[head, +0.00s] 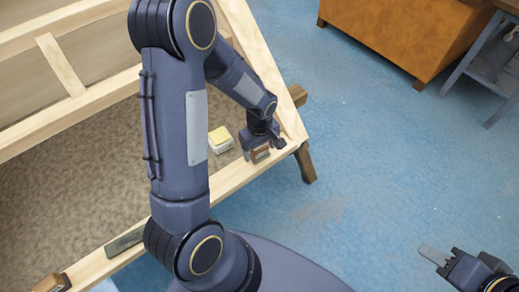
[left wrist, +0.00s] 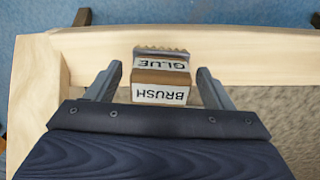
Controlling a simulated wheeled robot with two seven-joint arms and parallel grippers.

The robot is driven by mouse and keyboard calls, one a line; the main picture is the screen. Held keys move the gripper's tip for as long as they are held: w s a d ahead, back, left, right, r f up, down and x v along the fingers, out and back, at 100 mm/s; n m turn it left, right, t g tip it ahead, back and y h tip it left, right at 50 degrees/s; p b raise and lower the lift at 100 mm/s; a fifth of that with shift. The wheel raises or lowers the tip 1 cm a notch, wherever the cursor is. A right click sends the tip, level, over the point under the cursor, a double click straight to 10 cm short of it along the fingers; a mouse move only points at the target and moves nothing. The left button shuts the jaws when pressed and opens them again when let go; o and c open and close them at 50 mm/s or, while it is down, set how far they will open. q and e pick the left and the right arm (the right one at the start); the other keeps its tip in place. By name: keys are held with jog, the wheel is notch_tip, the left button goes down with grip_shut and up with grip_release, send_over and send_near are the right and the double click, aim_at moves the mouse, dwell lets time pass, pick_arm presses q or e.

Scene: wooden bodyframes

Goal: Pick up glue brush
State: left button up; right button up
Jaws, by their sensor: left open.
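The glue brush (left wrist: 160,80) has a brown wooden block body, white labels reading GLUE and BRUSH, and a grey ridged end. It is at the pale wooden frame's beam, near the corner. In the head view the brush (head: 261,155) shows partly under my left gripper (head: 265,147). In the left wrist view the open fingers of my left gripper (left wrist: 158,72) stand on either side of the brush, with gaps on both sides. My right gripper (head: 436,256) is at the lower right, away from the frame; a flat grey piece extends from it.
The wooden frame (head: 235,178) has a brown speckled panel inside. A grey-green flat piece (head: 125,241) and another brown block (head: 48,284) are on the front beam. An orange cabinet (head: 400,35) stands far behind; blue floor is clear between.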

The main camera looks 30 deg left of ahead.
pick_arm(q)
jog(key=shift+c, duration=0.4)
jog(key=c, duration=0.8)
jog(key=shift+c, duration=0.2)
jog(key=shift+r, duration=0.15)
jog(key=shift+r, duration=0.25)
notch_tip(320, 180, up, 2)
jog(key=shift+r, duration=0.25)
jog(key=s+a+r+p, duration=0.1)
jog(key=s+r, duration=0.8)
jog(key=s, duration=0.5)
jog(key=shift+r, duration=0.35)
